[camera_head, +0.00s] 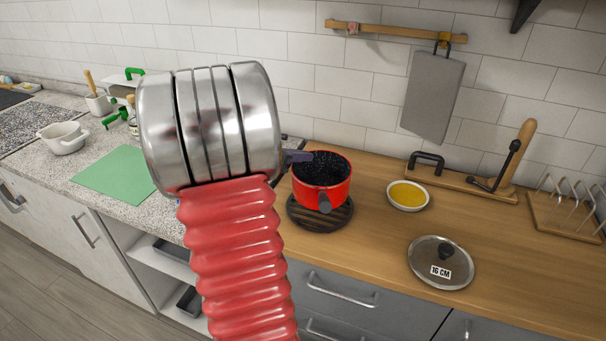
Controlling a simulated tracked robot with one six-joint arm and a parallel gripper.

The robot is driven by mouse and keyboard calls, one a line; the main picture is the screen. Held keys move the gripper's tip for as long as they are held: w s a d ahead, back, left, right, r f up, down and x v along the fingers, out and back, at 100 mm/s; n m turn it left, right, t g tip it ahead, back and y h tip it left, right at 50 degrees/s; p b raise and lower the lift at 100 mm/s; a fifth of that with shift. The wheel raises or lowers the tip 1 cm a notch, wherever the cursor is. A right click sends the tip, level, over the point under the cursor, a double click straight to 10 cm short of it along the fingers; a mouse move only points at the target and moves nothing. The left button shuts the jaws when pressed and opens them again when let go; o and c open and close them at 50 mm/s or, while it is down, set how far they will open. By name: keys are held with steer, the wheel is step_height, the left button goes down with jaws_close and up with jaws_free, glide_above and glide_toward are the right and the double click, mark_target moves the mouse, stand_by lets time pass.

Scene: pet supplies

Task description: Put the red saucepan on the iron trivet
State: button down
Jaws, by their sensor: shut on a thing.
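The red saucepan (338,189) has a dark speckled inside and a short dark handle pointing towards me. It is upright over the round dark iron trivet (320,223), whose front and sides show around the pan's base. I cannot tell whether the pan touches the trivet or is slightly above it. My gripper (300,156) is mostly hidden behind my silver and red arm. Only a dark finger tip shows, at the pan's left rim, where it is shut on the pan.
A yellow-filled bowl (408,195) and a glass lid (441,262) marked 16 CM lie on the wooden counter (375,230) to the right. A wire rack (568,210) stands farther right. A green mat (115,174) and a white bowl (63,138) are at left.

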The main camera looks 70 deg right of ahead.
mark_target(303, 170)
steer(key=shift+f, duration=0.6)
steer(key=shift+f, duration=0.1)
steer(key=shift+f, duration=1.8)
steer(key=c, duration=1.9)
jaws_free()
steer(key=v, duration=1.2)
